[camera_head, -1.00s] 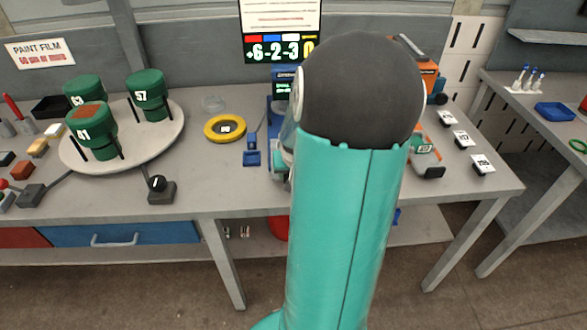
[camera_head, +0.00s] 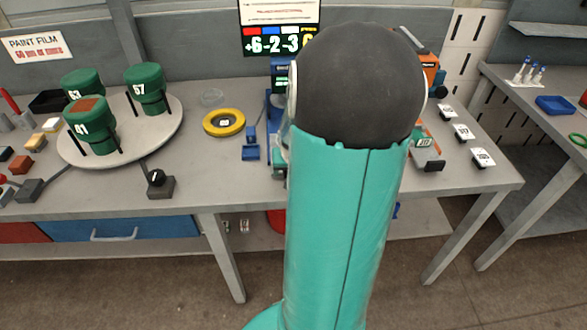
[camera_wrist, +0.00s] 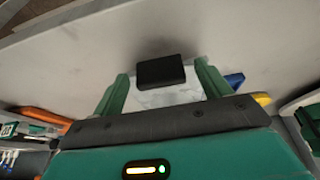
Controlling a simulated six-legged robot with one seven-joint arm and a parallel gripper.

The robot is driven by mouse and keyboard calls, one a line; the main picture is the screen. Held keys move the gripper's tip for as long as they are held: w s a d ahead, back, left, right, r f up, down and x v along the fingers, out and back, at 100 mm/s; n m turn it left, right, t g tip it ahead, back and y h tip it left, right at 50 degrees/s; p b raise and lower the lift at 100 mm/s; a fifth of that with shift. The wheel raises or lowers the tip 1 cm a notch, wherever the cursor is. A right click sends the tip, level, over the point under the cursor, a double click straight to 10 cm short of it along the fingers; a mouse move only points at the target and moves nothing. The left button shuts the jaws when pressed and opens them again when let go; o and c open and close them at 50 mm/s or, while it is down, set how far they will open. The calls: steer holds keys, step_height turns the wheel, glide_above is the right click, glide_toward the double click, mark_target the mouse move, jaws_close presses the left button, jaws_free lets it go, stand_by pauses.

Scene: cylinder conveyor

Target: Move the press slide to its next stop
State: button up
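My gripper (camera_wrist: 161,70) shows in the wrist view with its two green fingers apart. A black block (camera_wrist: 160,71), with a pale plate (camera_wrist: 160,97) beside it, lies between the fingers, with gaps on both sides. It may be the press slide's handle, but I cannot tell for sure. In the head view my arm hides the gripper and the middle of the bench. A blue machine (camera_head: 281,84) with a small screen stands partly behind my arm. An orange and green device (camera_head: 428,155) with a black front end shows to the right of the arm.
A round white tray (camera_head: 165,137) holds green cylinders marked 63, 57 and 41. A yellow ring (camera_head: 209,124), a small blue stand (camera_head: 250,152) and a black knob box (camera_head: 160,188) sit on the bench. Numbered tags (camera_head: 464,132) lie at right. A score board (camera_head: 280,43) stands behind.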

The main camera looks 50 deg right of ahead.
steer(key=shift+s+r, duration=0.1)
steer(key=shift+r, duration=0.05)
steer(key=v, duration=1.3)
steer(key=shift+r, duration=0.2)
steer(key=shift+s+a, duration=0.1)
steer(key=shift+a, duration=0.05)
